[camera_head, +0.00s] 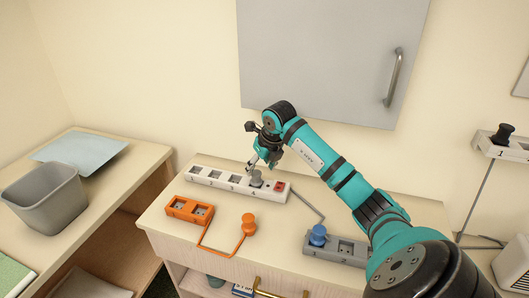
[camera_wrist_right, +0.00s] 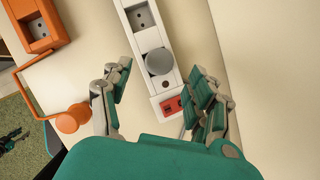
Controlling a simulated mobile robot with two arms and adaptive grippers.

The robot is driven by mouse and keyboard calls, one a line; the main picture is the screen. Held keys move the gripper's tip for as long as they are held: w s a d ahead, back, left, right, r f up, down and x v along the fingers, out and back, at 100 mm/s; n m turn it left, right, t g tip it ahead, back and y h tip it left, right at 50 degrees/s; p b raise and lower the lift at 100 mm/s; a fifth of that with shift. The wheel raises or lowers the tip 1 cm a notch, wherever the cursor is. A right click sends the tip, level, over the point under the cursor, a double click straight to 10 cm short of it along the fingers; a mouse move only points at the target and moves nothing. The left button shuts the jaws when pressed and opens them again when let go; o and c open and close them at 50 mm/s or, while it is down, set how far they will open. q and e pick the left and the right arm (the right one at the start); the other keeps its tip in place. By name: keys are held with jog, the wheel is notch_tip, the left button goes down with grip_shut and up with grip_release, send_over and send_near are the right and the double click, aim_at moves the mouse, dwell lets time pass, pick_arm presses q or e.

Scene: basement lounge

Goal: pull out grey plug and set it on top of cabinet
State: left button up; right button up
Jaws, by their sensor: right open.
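The grey plug (camera_head: 257,177) is a round knob seated in the right-hand part of the white power strip (camera_head: 215,180), beside the red switch. In the right wrist view the grey plug (camera_wrist_right: 159,62) shows from above in the white strip (camera_wrist_right: 147,38). My right gripper (camera_head: 262,165) is open and empty above the plug. In the wrist view its fingers (camera_wrist_right: 157,80) spread to either side of the strip near the plug.
An orange socket block (camera_head: 190,209) with an orange plug (camera_head: 248,224) lies in front of the strip. A grey block (camera_head: 345,249) with a blue plug (camera_head: 318,235) sits at the right. A wall-mounted grey panel (camera_head: 330,50) hangs behind. A grey bin (camera_head: 47,199) stands on the left desk.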

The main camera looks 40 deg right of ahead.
aim_at(257, 173)
jog(key=x, duration=0.4)
jog(key=shift+w+f, duration=0.15)
jog(key=shift+f, duration=0.25)
jog(key=c, duration=0.8)
grip_shut()
pick_arm(q)
jog(key=shift+s+a+r, duration=0.1)
jog(key=shift+s+r, duration=0.2)
jog(key=shift+s, duration=0.15)
jog(key=shift+s+r+p, duration=0.25)
jog(key=shift+r+p, duration=0.3)
jog(key=shift+p, duration=0.25)
pick_arm(e)
jog(key=shift+r, duration=0.9)
pick_arm(q)
jog(key=shift+r, duration=0.15)
pick_arm(e)
jog(key=shift+r, duration=0.25)
pick_arm(q)
jog(key=shift+r+p, duration=1.65)
jog(key=shift+p, duration=0.15)
pick_arm(e)
jog(key=shift+r, duration=2.4)
